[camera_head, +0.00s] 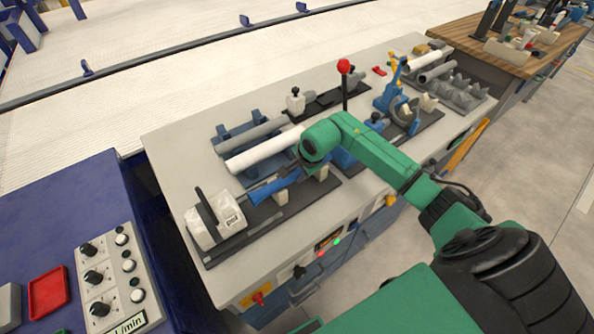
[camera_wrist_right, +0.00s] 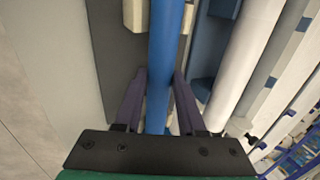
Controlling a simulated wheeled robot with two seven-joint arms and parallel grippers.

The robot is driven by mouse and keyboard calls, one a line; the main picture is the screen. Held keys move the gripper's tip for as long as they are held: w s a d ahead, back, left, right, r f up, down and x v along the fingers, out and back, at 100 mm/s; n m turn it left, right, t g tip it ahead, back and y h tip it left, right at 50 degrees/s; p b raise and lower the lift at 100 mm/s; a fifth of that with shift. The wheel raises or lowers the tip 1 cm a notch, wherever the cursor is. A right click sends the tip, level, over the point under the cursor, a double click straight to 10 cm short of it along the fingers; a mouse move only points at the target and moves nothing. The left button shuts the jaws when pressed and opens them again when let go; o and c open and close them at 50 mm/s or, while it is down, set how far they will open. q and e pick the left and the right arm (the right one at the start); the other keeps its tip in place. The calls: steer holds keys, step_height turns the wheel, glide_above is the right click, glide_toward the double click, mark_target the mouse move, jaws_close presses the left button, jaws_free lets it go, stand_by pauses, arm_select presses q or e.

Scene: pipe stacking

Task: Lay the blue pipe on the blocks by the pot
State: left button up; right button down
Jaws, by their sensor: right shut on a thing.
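The blue pipe (camera_head: 272,189) lies lengthwise over the dark base plate beside the white pot (camera_head: 213,226), its near end close to the pot. In the right wrist view the pipe (camera_wrist_right: 165,60) runs straight between the fingers of my right gripper (camera_wrist_right: 160,82), which is shut on it. A pale block (camera_wrist_right: 135,14) shows at the pipe's side there; whether the pipe touches it I cannot tell. In the head view my green wrist hides the fingers and the pipe's far part; a pale block (camera_head: 322,173) shows beside it. My left gripper is out of view.
A white pipe (camera_head: 262,152) and a grey pipe (camera_head: 250,134) lie on a blue rack just behind. A red-knobbed lever (camera_head: 344,68) stands beyond my wrist. A blue fixture (camera_head: 392,95) stands farther right. The table's left corner (camera_head: 165,150) is clear.

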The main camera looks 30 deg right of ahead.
steer(key=shift+a+r, duration=0.1)
steer(key=shift+r, duration=0.05)
steer(key=c, duration=0.5)
jaws_free()
steer(key=shift+c, duration=0.2)
steer(key=shift+o, duration=0.6)
steer(key=b+v, duration=0.3)
steer(key=v, duration=1.1)
steer(key=shift+s+r, duration=0.2)
